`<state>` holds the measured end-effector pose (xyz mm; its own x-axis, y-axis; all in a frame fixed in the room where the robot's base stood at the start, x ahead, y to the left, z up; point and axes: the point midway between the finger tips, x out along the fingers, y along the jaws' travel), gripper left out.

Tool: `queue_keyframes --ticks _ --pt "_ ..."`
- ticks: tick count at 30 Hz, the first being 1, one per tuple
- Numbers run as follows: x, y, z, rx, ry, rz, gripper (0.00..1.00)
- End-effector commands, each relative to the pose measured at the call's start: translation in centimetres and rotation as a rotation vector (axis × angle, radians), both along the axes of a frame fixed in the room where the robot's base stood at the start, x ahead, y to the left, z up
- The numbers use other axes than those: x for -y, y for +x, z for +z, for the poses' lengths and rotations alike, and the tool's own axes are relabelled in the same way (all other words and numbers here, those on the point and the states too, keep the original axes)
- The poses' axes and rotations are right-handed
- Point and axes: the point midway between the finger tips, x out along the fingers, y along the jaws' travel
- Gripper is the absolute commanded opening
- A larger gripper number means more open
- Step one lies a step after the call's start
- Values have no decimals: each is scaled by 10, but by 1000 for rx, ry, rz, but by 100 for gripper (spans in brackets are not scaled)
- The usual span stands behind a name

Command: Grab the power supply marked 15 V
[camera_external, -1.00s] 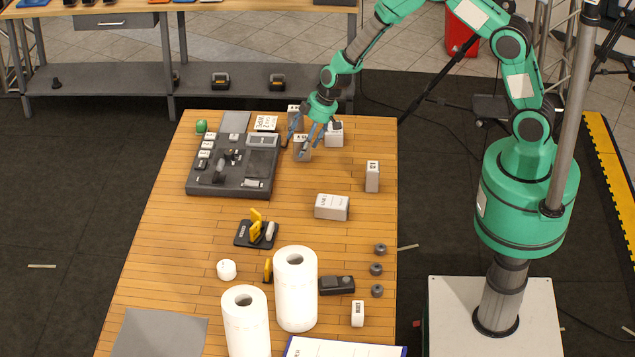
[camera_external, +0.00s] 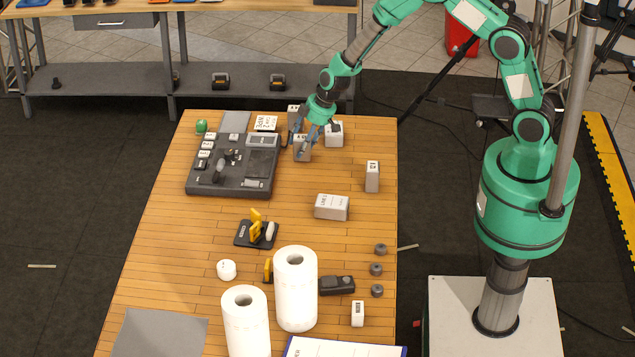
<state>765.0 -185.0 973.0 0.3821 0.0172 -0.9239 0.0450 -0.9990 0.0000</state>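Several small grey-white boxes that look like power supplies are on the wooden table. One box (camera_external: 303,141) is at my gripper (camera_external: 299,142), whose grey fingers reach down over it and hide part of it. I cannot tell whether the fingers grip it. Another box (camera_external: 334,136) stands just right of it, and one (camera_external: 293,113) is partly hidden behind my gripper. An upright box (camera_external: 372,178) with a dark mark stands near the right edge. A lying box (camera_external: 331,207) is mid-table. The printed markings are too small to tell which reads 15 V.
A dark grey device board (camera_external: 228,188) lies left of my gripper. Two white paper rolls (camera_external: 295,290) (camera_external: 246,325) stand at the front. A black stand with yellow parts (camera_external: 256,232) is mid-table. The table's right middle is mostly clear.

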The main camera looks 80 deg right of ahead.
Motion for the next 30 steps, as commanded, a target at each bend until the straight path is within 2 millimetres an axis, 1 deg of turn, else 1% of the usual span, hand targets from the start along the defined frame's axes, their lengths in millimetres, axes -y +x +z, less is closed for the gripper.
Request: queue_keyframes --ticks 9,14,17,22,30 --pt "0 0 1 1 0 0 12" --pt "0 1 7 1 0 0 12" --pt "0 1 15 2 0 1 12" --pt "1 1 38 4 -1 1 12" --pt "-7 -29 38 1 -1 0 12"
